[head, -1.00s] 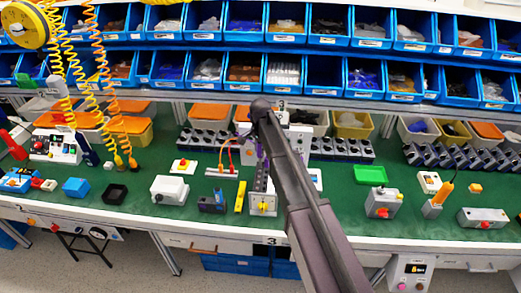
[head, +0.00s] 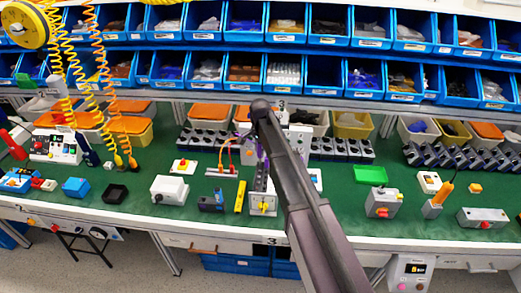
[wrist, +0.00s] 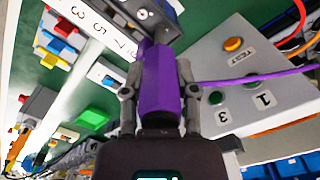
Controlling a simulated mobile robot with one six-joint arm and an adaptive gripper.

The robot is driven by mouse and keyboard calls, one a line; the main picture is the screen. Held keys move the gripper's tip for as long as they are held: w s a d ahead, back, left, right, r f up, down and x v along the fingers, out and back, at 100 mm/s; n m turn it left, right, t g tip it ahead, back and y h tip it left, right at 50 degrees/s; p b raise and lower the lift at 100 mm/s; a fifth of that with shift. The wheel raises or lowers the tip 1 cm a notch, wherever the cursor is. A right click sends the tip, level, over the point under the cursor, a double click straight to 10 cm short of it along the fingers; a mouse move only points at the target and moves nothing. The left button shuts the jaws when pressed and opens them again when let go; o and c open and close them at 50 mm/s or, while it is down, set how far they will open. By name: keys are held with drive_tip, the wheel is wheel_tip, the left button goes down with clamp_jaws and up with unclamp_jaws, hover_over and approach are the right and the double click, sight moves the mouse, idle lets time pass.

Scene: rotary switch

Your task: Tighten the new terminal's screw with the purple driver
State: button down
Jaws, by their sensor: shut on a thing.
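My gripper (wrist: 158,90) is closed around the purple driver (wrist: 158,75) in the wrist view, one finger on each side of its body. The driver's far end meets or overlaps a dark terminal block (wrist: 148,14) at the top of that view. I cannot tell whether its tip touches a screw; the tip and the screw are hidden. A white strip numbered 3, 5, 7 (wrist: 92,26) runs beside the block.
A grey box marked TEST (wrist: 225,70), with an orange and two green buttons, lies close right of the driver, and a purple cable (wrist: 255,78) crosses it. A yellow bar (head: 240,196) and white boxed switch (head: 169,190) stand left.

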drive_tip(key=shift+m, duration=0.6)
drive_tip(key=shift+r, duration=0.15)
drive_tip(key=shift+r+p, duration=2.85)
drive_tip(key=shift+p, duration=0.15)
drive_tip(key=shift+a, duration=0.1)
